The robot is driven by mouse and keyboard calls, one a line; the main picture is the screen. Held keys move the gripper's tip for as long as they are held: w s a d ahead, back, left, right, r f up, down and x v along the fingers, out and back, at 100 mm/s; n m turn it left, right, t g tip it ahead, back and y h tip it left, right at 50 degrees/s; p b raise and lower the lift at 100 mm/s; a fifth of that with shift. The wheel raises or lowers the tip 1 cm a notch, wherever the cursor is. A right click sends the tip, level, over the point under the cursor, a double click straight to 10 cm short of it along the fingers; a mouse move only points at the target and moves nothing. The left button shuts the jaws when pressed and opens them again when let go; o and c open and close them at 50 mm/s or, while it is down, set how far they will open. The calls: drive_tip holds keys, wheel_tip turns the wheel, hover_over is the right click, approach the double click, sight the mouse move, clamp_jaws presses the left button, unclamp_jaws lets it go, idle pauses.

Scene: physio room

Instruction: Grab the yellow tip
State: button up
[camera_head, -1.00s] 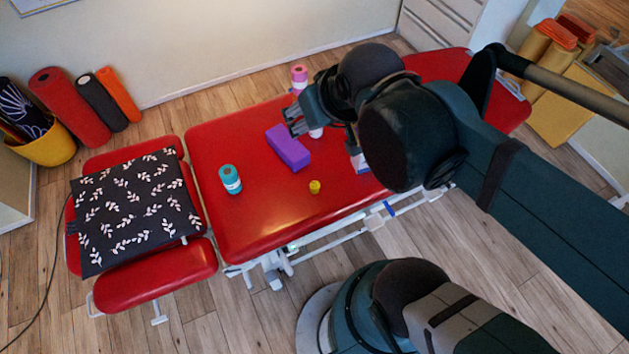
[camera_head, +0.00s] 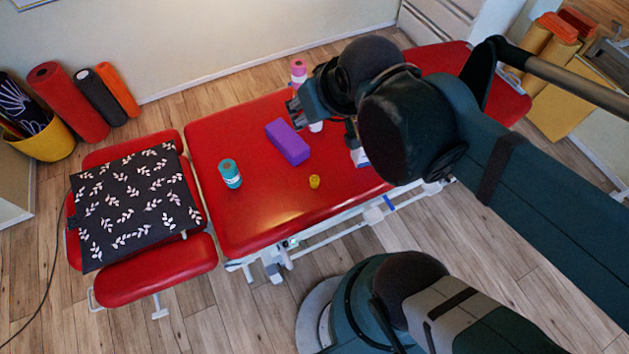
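The yellow tip (camera_head: 314,181) is a small yellow piece standing on the red treatment table (camera_head: 262,218), near its front edge. My gripper (camera_head: 293,106) is in the air above the far part of the table, up and to the left of my arm's dark wrist. It is well apart from the yellow tip, which lies lower and slightly right in the picture. The gripper is small and dark here, and whether its fingers are open or shut is unclear. I see nothing held in it.
A purple block (camera_head: 288,142) lies between my gripper and the yellow tip. A teal bottle (camera_head: 230,174) stands to the left. A pink bottle (camera_head: 298,72) is behind. A white item (camera_head: 360,157) is partly hidden by my arm. The table's front left is clear.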

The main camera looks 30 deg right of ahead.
drive_tip(key=m+g+b, duration=0.7)
drive_tip(key=m+b, duration=0.4)
drive_tip(key=m, duration=0.6)
hover_over(315, 179)
drive_tip(key=f, duration=3.3)
drive_tip(key=shift+w+f, duration=0.1)
drive_tip(key=shift+w, duration=0.1)
drive_tip(key=shift+s+d+f+m, duration=0.1)
drive_tip(key=shift+d+f+m, duration=0.05)
drive_tip(key=shift+f+m, duration=0.4)
drive_tip(key=shift+f+b, duration=0.15)
drive_tip(key=shift+b, duration=0.15)
drive_tip(key=shift+f+b, duration=0.35)
drive_tip(key=shift+f, duration=0.85)
drive_tip(key=shift+f, duration=0.1)
drive_tip(key=shift+a+f+b, duration=0.2)
drive_tip(key=shift+f+b, duration=0.9)
drive_tip(key=shift+f, duration=1.4)
